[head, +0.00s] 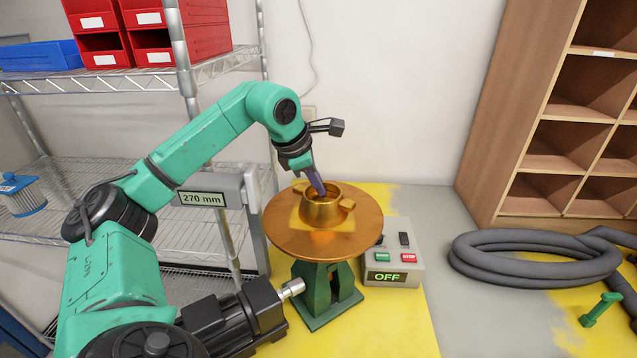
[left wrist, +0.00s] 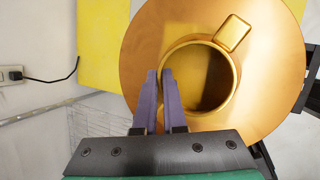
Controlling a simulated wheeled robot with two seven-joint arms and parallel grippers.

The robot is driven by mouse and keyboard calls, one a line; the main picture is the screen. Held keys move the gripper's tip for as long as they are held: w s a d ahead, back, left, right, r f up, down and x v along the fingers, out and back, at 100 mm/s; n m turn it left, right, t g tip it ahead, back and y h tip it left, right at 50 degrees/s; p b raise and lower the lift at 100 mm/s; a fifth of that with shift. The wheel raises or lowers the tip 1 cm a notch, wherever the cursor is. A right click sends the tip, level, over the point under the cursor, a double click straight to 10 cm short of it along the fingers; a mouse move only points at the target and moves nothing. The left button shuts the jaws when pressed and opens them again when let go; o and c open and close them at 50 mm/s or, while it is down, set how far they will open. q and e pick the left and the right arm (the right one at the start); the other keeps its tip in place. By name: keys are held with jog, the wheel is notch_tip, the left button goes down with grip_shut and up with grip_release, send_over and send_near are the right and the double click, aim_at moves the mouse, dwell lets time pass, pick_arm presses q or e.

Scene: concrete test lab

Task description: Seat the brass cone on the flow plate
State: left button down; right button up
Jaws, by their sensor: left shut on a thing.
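The brass cone (head: 318,211) is a short golden ring, open at the top, with lugs on its sides. It appears upright over the middle of the round copper-coloured flow plate (head: 290,240); I cannot tell whether it touches the plate. My left gripper (head: 319,187) reaches down from above and is shut on the cone at its rim. In the left wrist view the purple fingers (left wrist: 170,80) overlap the left wall of the cone (left wrist: 233,75), above the plate (left wrist: 285,75). One lug shows clear of the fingers. My right gripper is not in view.
A green pedestal (head: 322,300) carries the plate. A control box (head: 402,262) reading OFF stands right of it, and a 270 mm display (head: 202,199) left. A grey hose coil (head: 530,262) lies by the wooden shelf (head: 520,110). A wire rack with red bins (head: 155,40) stands left.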

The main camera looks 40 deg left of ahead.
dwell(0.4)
pick_arm(q)
jog(key=c, duration=0.9)
grip_release()
notch_tip(320, 180, up, 5)
jog(key=p, duration=0.4)
jog(key=shift+p, duration=0.4)
